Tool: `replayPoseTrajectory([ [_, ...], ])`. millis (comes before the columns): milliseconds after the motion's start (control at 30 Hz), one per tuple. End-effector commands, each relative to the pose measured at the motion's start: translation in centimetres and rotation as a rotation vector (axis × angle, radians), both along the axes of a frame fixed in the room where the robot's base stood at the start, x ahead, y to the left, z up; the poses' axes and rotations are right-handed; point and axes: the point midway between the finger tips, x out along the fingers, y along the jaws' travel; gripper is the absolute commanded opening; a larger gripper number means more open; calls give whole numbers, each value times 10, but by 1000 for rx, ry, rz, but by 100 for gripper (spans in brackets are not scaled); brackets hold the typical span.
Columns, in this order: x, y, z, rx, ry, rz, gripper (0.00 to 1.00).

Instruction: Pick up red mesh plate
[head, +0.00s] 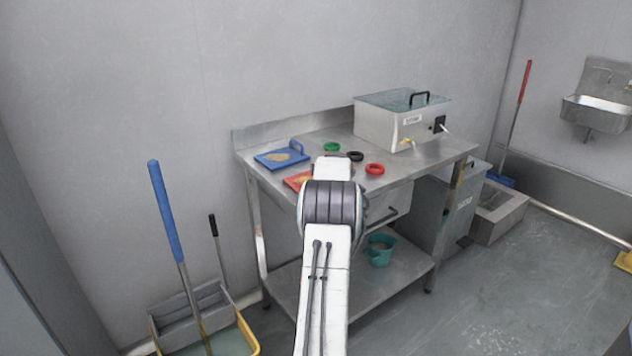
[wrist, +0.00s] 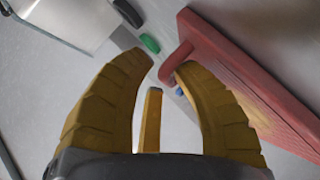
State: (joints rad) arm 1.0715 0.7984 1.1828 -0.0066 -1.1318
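The red mesh plate (wrist: 235,70) fills the right side of the wrist view, seen at a slant, with its raised red handle (wrist: 175,62) at its left edge. In the head view, only a corner of the red mesh plate (head: 296,181) shows on the metal table, beside my arm, which hides the rest. My gripper (wrist: 165,65) has yellow fingers spread apart, with the handle showing between and just beyond the tips. The right finger overlaps the plate and part of the handle in the picture; I cannot tell if they touch. In the head view my fingers are hidden behind my arm.
A blue plate (head: 283,158) with a handle lies behind the red one. Green (head: 332,147), black (head: 355,156) and red (head: 375,169) rings lie on the metal table (head: 437,155). A glass-lidded box (head: 390,125) stands at its back right. A teal bucket (head: 380,250) sits below.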

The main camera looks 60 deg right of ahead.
Motion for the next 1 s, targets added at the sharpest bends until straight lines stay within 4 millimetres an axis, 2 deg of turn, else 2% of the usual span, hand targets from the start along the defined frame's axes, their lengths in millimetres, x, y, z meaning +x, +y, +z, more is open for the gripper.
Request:
replayPoseTrajectory([
  [33,0,0,0,0,0,0,19],
  [267,0,0,0,0,0,0,0],
  [767,0,0,2,-2,-1,0,0],
  [1000,2,2,9,-2,-2,3,0],
])
